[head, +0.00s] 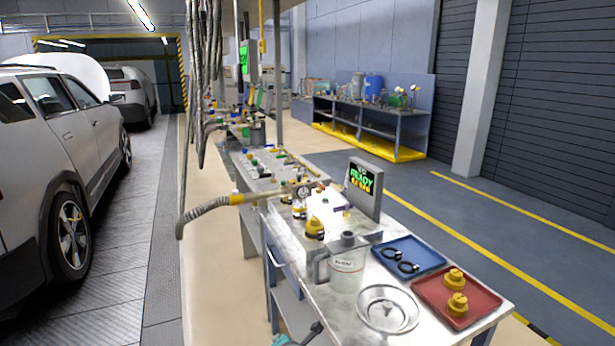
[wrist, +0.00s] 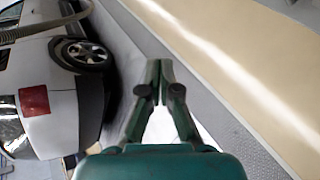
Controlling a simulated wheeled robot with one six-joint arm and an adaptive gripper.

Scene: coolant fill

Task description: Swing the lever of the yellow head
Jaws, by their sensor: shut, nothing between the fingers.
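A yellow head (head: 315,228) sits on the bench near the front end of the grey fill unit, below a round gauge (head: 303,191). Its lever is too small to make out. A grey hose (head: 208,206) with a yellow band runs in from the left to the gauge fittings. My gripper (wrist: 160,70) is shut and empty in the wrist view, with the floor and cars beyond it. In the head view, part of my gripper (head: 317,328) shows low in front of the bench, apart from the yellow head. The wrist view does not show the yellow head.
A clear jug (head: 346,266) and a round metal dish (head: 388,309) stand on the bench. A blue tray (head: 426,249) holds black rings; a red tray (head: 424,291) holds two yellow fittings. A screen (head: 364,187) reads "READY". Hoses (head: 205,70) hang left; the aisle (head: 208,290) is clear.

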